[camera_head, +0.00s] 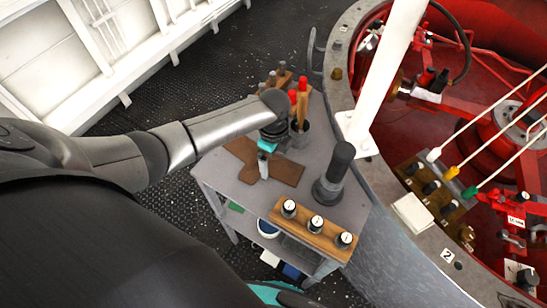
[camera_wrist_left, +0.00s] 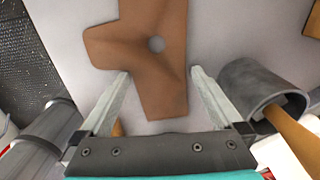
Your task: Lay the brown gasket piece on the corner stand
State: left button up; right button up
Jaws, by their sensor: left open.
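The brown gasket piece (camera_head: 286,172) is a flat, branched sheet lying on the grey top of the corner stand (camera_head: 222,183). In the left wrist view the gasket (camera_wrist_left: 152,70) shows a small round hole in its middle. My left gripper (camera_head: 263,172) is over the gasket, pointing down. In the wrist view the left gripper (camera_wrist_left: 158,75) is open, with one finger on each side of a gasket arm. I cannot tell whether the fingers touch it. The gripper and wrist hide part of the gasket in the head view. My right gripper is not in view.
A dark cylinder on a round base (camera_head: 336,175) stands right of the gasket. A wooden block with dials (camera_head: 313,228) lies at the front edge. A grey cup (camera_wrist_left: 262,85) with wooden handles is close to the gripper. A white post (camera_head: 384,75) rises behind.

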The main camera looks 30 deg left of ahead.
pick_arm(q)
notch_tip(320, 180, up, 12)
jog(key=p, duration=0.2)
